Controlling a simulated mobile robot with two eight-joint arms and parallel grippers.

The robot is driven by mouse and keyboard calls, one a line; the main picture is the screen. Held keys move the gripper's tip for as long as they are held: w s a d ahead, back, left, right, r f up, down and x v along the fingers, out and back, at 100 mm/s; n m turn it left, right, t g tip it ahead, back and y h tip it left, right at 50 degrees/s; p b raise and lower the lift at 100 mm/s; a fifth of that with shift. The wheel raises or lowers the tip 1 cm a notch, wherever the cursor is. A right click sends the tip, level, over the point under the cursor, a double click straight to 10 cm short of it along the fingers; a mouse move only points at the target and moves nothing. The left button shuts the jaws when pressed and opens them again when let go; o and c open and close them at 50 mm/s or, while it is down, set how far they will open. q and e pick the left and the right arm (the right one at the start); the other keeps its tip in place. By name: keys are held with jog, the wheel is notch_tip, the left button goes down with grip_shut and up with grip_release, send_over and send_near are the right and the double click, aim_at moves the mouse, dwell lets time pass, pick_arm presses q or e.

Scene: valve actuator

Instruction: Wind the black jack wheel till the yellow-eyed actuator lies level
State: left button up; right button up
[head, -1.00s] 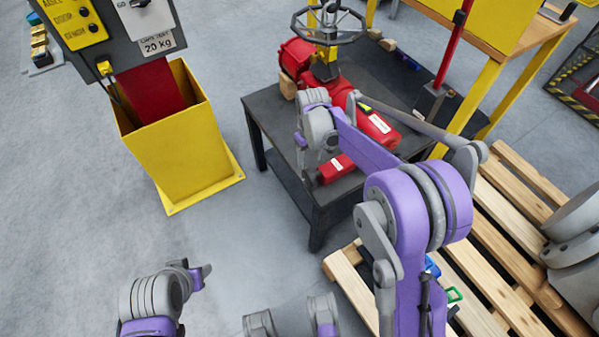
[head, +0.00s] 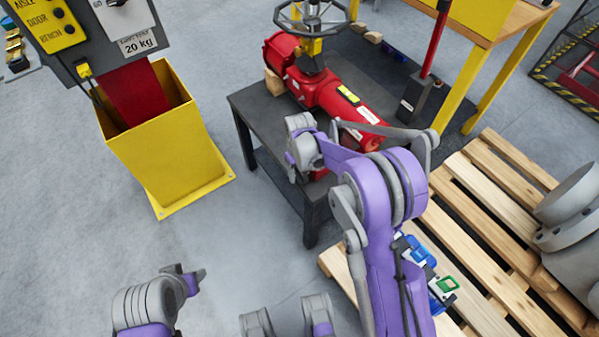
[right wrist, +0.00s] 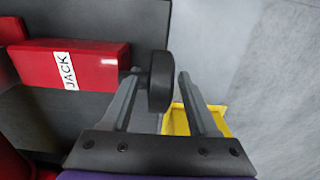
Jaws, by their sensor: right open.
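The red actuator (head: 322,90) lies on the dark table, with a grey handwheel (head: 318,14) and a yellow block on top. I cannot tell its exact tilt. The red jack (right wrist: 70,68), labelled JACK, shows in the right wrist view; my right arm mostly hides it in the head view. Its black wheel (right wrist: 160,82) stands edge-on between the open fingers of my right gripper (right wrist: 160,78), close beside the left finger and with a gap to the right one. My left gripper (head: 194,279) appears low at left, away from the table; its fingers are unclear.
The dark table (head: 255,118) also holds a wooden block (head: 273,84) by the actuator. A yellow bin-like stand (head: 170,160) is at left. A wooden pallet (head: 490,250) with grey flanged parts lies at right. The grey floor between stand and table is clear.

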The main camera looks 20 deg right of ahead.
grip_shut()
jog(key=shift+t, duration=0.3)
